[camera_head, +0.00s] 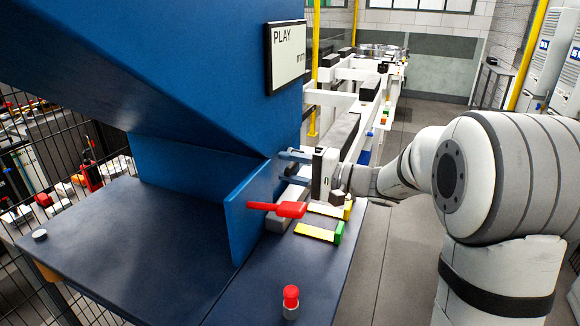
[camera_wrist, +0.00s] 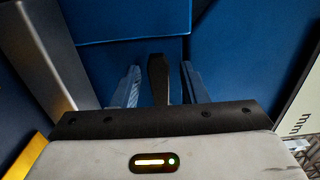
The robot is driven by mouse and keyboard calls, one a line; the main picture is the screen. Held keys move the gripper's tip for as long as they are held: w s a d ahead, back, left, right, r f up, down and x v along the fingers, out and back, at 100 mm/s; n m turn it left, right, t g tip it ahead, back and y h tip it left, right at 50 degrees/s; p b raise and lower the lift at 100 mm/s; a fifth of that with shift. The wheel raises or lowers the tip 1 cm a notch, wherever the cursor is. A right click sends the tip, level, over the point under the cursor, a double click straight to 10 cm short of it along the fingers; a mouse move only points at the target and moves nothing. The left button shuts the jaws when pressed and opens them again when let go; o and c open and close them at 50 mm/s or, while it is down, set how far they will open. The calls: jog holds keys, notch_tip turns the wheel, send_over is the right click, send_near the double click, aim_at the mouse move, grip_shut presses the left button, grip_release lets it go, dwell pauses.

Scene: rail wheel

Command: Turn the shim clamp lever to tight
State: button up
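My gripper (camera_head: 284,167) reaches left toward the blue machine in the head view, its two blue fingers apart. In the wrist view, a dark upright bar (camera_wrist: 158,80), which looks like a lever, stands between the spread fingers of my gripper (camera_wrist: 161,70). A gap shows on each side of it, so it is not gripped. A red lever (camera_head: 280,209) sticks out by the blue upright plate (camera_head: 248,210), below and in front of my gripper. No label shows which one is the shim clamp lever. The dark bar cannot be made out in the head view.
A red-capped knob (camera_head: 291,299) stands at the front. A display (camera_head: 287,55) hangs on the blue machine. A wire fence (camera_head: 60,190) is at left.

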jog(key=shift+c, duration=0.6)
grip_shut()
jog(key=shift+d, duration=0.1)
